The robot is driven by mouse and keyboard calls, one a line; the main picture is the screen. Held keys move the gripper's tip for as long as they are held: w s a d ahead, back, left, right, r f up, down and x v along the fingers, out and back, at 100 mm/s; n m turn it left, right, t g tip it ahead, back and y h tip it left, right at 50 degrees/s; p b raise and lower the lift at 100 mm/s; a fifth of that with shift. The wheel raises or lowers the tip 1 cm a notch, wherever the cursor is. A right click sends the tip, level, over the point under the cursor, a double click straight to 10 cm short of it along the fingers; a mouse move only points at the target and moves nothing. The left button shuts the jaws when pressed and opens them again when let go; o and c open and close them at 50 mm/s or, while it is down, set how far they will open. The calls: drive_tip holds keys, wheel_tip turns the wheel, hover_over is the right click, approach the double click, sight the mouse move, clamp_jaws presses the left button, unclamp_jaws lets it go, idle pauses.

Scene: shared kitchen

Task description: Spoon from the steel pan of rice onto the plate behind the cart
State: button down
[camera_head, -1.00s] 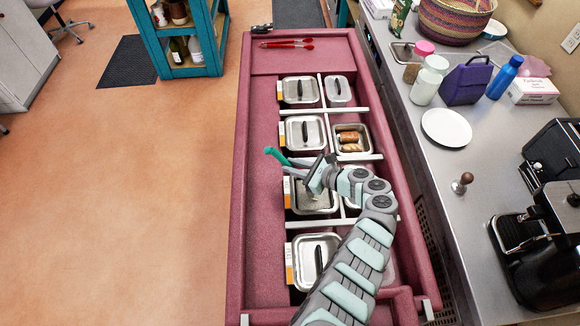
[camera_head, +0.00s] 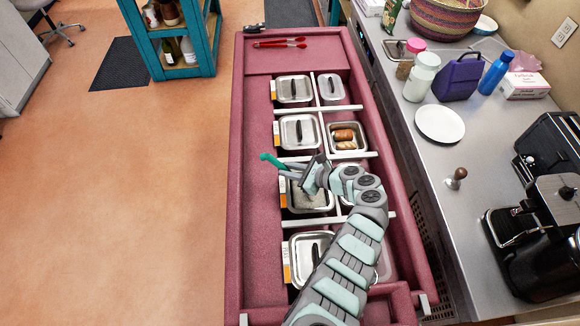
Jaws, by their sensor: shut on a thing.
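My gripper (camera_head: 289,171) is over the left side of the open steel pan (camera_head: 311,209) in the cart, shut on a teal spoon (camera_head: 270,160). The spoon's handle sticks out to the left of the jaws. Its bowl is hidden, so I cannot tell whether it holds rice. Greyish-white rice (camera_head: 308,199) shows in the pan below my wrist, partly covered by my arm. The round white plate (camera_head: 440,123) lies on the steel counter to the right, beyond the cart's edge, and looks empty.
The maroon cart (camera_head: 258,215) holds lidded pans, and an open pan of browned rolls (camera_head: 345,136). Red tongs (camera_head: 279,43) lie at its far end. Near the plate stand a white jar (camera_head: 421,78), a purple bag (camera_head: 457,82), a tamper (camera_head: 456,177) and coffee machines (camera_head: 530,225).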

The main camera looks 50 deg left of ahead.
sight(270, 155)
drive_tip(key=shift+s+a+r+t+h+p, duration=0.2)
drive_tip(key=shift+a+r+h+p, duration=0.2)
drive_tip(key=shift+r+p, duration=1.15)
drive_tip(key=shift+s+a+r+t+h+p, duration=0.2)
drive_tip(key=shift+a+r+h+p, duration=0.25)
drive_tip(key=shift+p, duration=1.95)
drive_tip(key=shift+s+a+r+t+h+p, duration=0.1)
drive_tip(key=shift+s+a+r+h+p, duration=0.2)
drive_tip(key=shift+r+p, duration=1.25)
drive_tip(key=p, duration=0.3)
drive_tip(key=shift+s+a, duration=0.15)
drive_tip(key=shift+a, duration=0.15)
drive_tip(key=r+p, duration=0.1)
drive_tip(key=a+r+h+p, duration=0.1)
drive_tip(key=p, duration=0.1)
drive_tip(key=shift+s, duration=0.15)
drive_tip(key=shift+a, duration=0.1)
